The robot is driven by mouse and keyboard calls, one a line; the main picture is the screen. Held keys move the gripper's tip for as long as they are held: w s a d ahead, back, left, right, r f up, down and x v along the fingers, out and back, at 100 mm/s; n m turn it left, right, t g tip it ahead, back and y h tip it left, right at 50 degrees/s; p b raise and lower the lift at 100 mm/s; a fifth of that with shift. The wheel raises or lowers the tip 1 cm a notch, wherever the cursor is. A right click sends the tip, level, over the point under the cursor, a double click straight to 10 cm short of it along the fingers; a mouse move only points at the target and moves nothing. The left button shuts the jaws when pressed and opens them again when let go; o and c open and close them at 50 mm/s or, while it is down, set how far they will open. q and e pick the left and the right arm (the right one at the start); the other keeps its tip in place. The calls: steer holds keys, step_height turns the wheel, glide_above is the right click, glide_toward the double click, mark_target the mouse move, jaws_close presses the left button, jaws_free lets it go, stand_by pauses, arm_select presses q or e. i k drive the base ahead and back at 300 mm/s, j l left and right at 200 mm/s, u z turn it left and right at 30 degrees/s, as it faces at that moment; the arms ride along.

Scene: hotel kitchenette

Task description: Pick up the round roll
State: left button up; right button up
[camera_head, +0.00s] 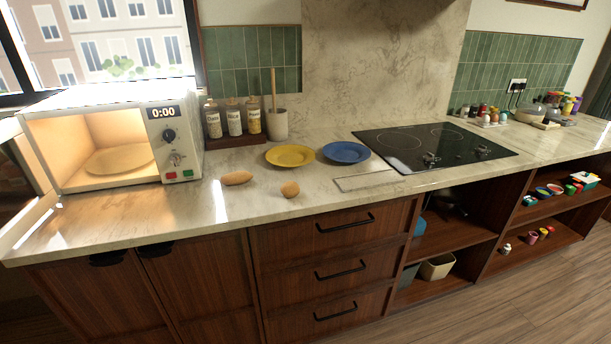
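A round brown roll (290,189) lies on the marble counter (330,207), near its front edge and in front of the yellow plate. A longer, oval roll (237,178) lies to its left, a short gap away. Nothing covers either roll. Neither of my grippers shows in the head view.
A yellow plate (290,155) and a blue plate (347,152) lie behind the rolls. An open, lit microwave (182,150) stands at left. A jar rack (236,139) and utensil crock (277,125) stand behind. A black cooktop (435,146) is at right. Counter around the rolls is clear.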

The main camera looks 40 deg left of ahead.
mark_target(290, 189)
steer(key=i+u, duration=0.4)
steer(key=i+l+u, duration=0.2)
steer(key=u, duration=0.25)
steer(key=i+l+u, duration=0.25)
steer(key=u, duration=0.15)
steer(key=i+l+u, duration=0.25)
steer(key=l+u, duration=0.15)
